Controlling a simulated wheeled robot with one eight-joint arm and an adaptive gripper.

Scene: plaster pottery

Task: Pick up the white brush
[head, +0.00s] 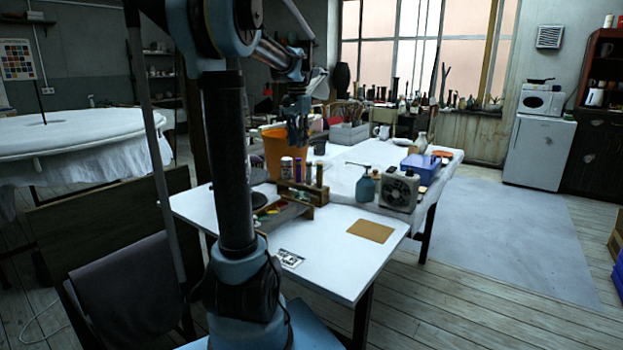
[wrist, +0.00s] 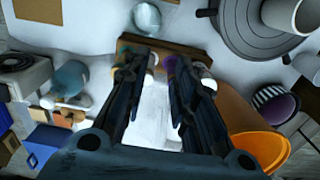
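My gripper (wrist: 158,62) shows in the wrist view with its two dark fingers spread apart and nothing visible held between them. In the head view my gripper (head: 297,140) hangs pointing down above the cluttered back part of the white table (head: 325,255), near the orange bucket. I cannot pick out the white brush for certain in either view. A small pale, elongated shape (wrist: 67,104) lies left of the fingers in the wrist view, but I cannot tell what it is. Part of the table below is hidden by the fingers.
An orange bucket (head: 274,150) stands close to my gripper. A wooden rack (head: 318,197) with bottles, a teal pump bottle (head: 366,187), a small fan (head: 398,191) and a blue box (head: 419,166) stand around it. The table's front is mostly clear, with a brown pad (head: 370,231).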

